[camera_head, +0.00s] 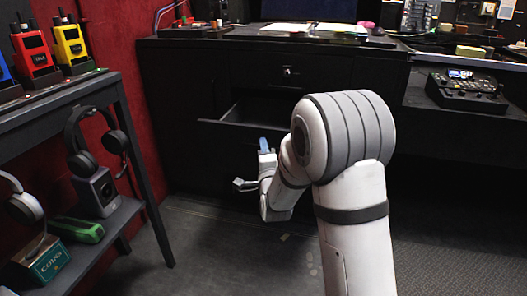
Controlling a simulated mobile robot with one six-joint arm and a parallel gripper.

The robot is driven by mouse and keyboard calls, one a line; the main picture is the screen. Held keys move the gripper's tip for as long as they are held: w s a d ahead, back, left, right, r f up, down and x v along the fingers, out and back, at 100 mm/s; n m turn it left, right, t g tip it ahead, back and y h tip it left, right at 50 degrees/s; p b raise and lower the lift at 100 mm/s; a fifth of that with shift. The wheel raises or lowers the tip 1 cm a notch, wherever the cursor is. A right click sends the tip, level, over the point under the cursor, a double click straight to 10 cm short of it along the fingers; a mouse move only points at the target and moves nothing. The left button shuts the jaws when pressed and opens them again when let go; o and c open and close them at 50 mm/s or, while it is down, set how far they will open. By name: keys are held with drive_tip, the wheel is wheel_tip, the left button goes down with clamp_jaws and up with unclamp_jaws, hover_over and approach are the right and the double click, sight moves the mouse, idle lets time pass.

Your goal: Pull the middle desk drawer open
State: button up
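The black desk (180,65) stands against the back, with a column of drawers on its left part. The middle drawer (222,138) is pulled partway out, and its dark inside shows above its front panel. The drawer's right part is hidden behind my arm. My gripper (251,164) is in front of the drawer's front panel, low and to the right. Its fingers are spread apart, one with a blue tip, and nothing shows between them. I cannot tell whether it touches the drawer, and no handle is visible.
The closed top drawer (257,75) has a small lock. A shelf rack (140,165) with radios, headphones and boxes stands at the left. A small mixer (467,90) sits on the right desktop. The floor (205,255) in front of the drawers is clear.

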drive_tip(key=s+f+p, duration=0.1)
drive_tip(key=s, duration=0.6)
drive_tip(key=shift+s+d+f+p, duration=0.15)
drive_tip(key=shift+s+d+p, duration=0.1)
drive_tip(key=shift+s+p, duration=0.15)
drive_tip(key=shift+w, duration=0.1)
drive_tip(key=s+d+r+n+g+p, duration=0.2)
drive_tip(key=r+n+g+p, duration=0.2)
drive_tip(key=r+p, duration=0.5)
drive_tip(key=s+d+r+n+g+p, duration=0.2)
drive_tip(key=s+r+n+g+p, duration=0.1)
drive_tip(key=r+p, duration=0.6)
drive_tip(key=s+d+r+n+g+p, duration=0.1)
drive_tip(key=s+r+n+g+p, duration=0.2)
drive_tip(key=s+r+p, duration=0.4)
drive_tip(key=s+d+r+n+g+h+p, duration=0.1)
drive_tip(key=s+d+r+n+g+p, duration=0.1)
drive_tip(key=s+r+p, duration=0.4)
drive_tip(key=s+d+r+n+g+p, duration=0.2)
drive_tip(key=s+r+n+g+p, duration=0.2)
drive_tip(key=s+r+p, duration=0.3)
drive_tip(key=s+r+g, duration=0.1)
drive_tip(key=s, duration=0.3)
drive_tip(key=shift+s+d+p, duration=0.15)
drive_tip(key=shift+d+p, duration=0.1)
drive_tip(key=shift+p, duration=0.1)
